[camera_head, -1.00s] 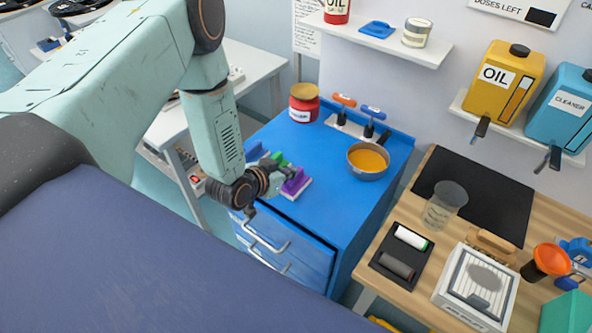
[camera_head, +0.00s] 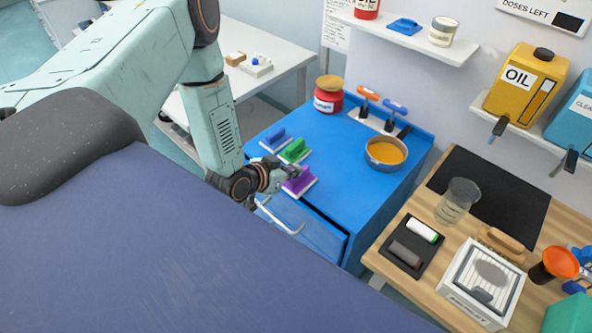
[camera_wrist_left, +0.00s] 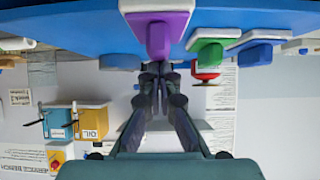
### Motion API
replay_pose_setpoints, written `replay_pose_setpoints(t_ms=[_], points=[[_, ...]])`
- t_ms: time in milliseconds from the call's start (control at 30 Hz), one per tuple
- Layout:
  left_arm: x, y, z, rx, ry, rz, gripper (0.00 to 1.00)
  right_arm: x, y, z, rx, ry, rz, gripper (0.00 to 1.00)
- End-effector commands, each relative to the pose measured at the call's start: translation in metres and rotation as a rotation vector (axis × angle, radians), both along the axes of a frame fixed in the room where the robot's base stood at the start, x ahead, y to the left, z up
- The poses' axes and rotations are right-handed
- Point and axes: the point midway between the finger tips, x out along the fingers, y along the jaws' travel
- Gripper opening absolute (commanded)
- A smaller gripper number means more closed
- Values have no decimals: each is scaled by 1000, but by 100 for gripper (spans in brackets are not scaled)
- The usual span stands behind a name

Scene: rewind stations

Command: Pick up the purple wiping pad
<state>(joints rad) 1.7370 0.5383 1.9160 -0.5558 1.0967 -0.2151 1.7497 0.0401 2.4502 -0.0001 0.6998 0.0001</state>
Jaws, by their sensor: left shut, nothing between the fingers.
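The purple wiping pad (camera_head: 299,182) has a purple handle on a pale base. It lies at the near left edge of the blue cabinet top (camera_head: 345,170), in a row with a green pad (camera_head: 295,151) and a blue pad (camera_head: 276,140). My left gripper (camera_head: 290,174) is shut and empty, its tips right beside the purple handle. In the left wrist view, which appears upside down, the purple pad (camera_wrist_left: 158,30) is just ahead of the closed fingertips (camera_wrist_left: 158,70); I cannot tell if they touch. My right gripper is out of view.
A red jar (camera_head: 328,95), two tools in a holder (camera_head: 380,110) and a pan of orange liquid (camera_head: 385,153) stand farther back on the cabinet. A wooden bench (camera_head: 400,275) with rollers and a beaker is at right. Cabinet drawers (camera_head: 300,222) lie below.

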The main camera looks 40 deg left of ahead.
Motion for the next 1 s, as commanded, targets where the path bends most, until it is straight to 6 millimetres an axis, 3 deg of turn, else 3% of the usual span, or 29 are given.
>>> replay_pose_setpoints(t_ms=[33,533,800,1000], points=[[-6,1,-7,0,25,5,0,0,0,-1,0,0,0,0],[-1,-2,-7,0,24,6,0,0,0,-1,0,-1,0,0],[-1,-3,9,0,20,5,0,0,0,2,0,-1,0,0],[2,-3,10,2,19,4,0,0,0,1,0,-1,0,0]])
